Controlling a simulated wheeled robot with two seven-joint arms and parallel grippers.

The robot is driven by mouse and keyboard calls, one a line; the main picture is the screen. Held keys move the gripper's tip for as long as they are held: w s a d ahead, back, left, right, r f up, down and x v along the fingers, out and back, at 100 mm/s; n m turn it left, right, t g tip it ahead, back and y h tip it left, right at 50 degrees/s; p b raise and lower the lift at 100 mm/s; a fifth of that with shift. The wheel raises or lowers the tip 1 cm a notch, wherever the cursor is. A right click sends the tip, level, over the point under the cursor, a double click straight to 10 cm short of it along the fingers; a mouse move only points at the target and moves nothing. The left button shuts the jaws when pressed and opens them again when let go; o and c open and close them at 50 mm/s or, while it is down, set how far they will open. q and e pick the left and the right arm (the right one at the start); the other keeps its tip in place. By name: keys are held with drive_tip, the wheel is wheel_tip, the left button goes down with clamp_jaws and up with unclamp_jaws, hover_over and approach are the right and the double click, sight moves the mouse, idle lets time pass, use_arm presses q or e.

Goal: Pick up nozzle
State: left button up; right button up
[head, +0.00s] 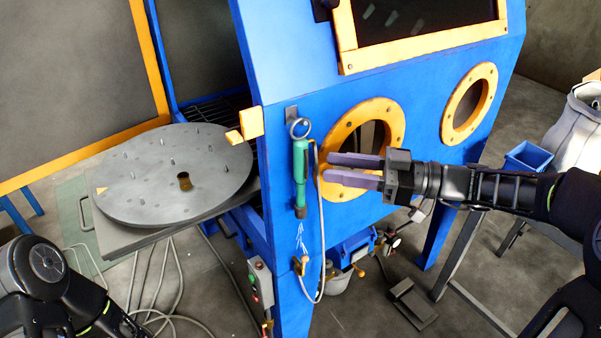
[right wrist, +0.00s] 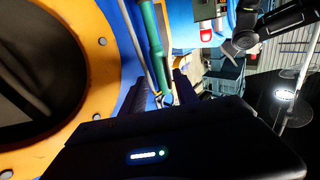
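The green nozzle (head: 300,172) hangs upright from a ring on the front corner of the blue cabinet, with a grey hose beside it. It also shows in the right wrist view (right wrist: 152,40), lined up with the gap between my fingers. My right gripper (head: 326,167) is open and empty, with its two fingers pointing left at the nozzle. Its fingertips appear just right of the nozzle; I cannot tell the exact distance in depth. In the right wrist view the fingers (right wrist: 160,92) are partly dark. My left gripper is out of view.
The blue cabinet (head: 285,60) has two orange-rimmed round ports (head: 392,112) behind my right gripper. A round grey turntable (head: 140,195) stands at the left. A control box (head: 259,283) is mounted below the nozzle. Hoses and cables lie on the floor.

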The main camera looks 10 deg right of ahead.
sight(301, 173)
drive_tip(key=p+x, duration=0.2)
drive_tip(key=x, duration=0.3)
drive_tip(key=shift+a, duration=0.1)
idle(0.3)
drive_tip(key=shift+c, duration=0.6)
clamp_jaws()
drive_tip(key=shift+r, duration=0.1)
